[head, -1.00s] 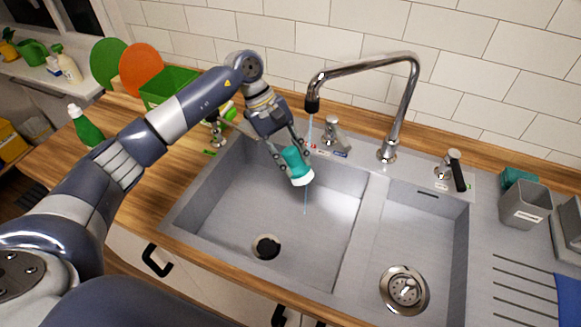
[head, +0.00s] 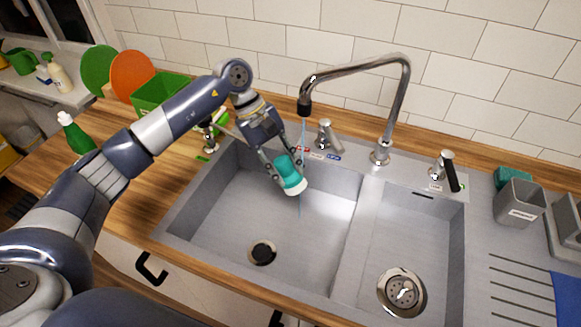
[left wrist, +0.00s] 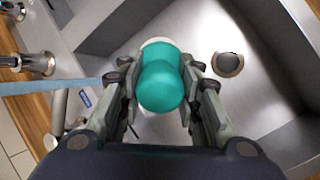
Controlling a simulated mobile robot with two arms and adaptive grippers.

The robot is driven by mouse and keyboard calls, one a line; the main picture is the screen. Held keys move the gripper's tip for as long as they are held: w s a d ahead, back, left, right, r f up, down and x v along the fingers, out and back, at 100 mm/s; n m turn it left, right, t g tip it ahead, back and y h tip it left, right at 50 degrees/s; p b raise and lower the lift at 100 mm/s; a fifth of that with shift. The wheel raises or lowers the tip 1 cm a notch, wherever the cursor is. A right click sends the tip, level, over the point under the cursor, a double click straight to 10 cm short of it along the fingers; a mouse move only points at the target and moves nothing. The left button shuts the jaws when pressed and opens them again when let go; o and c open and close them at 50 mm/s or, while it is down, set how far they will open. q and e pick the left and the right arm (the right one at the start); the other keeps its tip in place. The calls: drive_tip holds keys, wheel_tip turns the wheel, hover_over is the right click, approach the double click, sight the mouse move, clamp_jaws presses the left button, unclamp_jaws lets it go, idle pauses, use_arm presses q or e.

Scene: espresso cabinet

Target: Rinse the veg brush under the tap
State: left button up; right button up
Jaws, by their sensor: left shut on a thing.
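The veg brush (head: 287,172), teal with a white end, is held over the left sink basin (head: 225,215). My left gripper (head: 279,170) is shut on it, and the brush hangs tilted with its white end down and to the right. In the left wrist view, the brush's rounded teal body (left wrist: 161,85) sits between the fingers. The tap (head: 304,105) runs a thin stream of water (head: 303,135), which passes close by the brush; I cannot tell whether it touches it. In the left wrist view the stream (left wrist: 60,86) runs to the left of the brush. My right gripper is not in view.
The right basin (head: 405,240) is empty. A tap lever (head: 325,138) and a black-handled lever (head: 447,172) stand behind the basins. A green bottle (head: 75,133) and green crate (head: 160,92) are at left. A grey holder (head: 519,204) is at right.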

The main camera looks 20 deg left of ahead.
use_arm(q)
drive_tip(key=s, duration=0.3)
drive_tip(key=s+d, duration=0.1)
drive_tip(key=s, duration=0.1)
drive_tip(key=shift+s+d+b, duration=0.1)
drive_tip(key=shift+s+b, duration=0.3)
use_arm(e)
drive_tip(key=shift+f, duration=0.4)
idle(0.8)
use_arm(q)
drive_tip(key=s+r, duration=0.4)
drive_tip(key=s, duration=0.1)
drive_tip(key=shift+d, duration=0.45)
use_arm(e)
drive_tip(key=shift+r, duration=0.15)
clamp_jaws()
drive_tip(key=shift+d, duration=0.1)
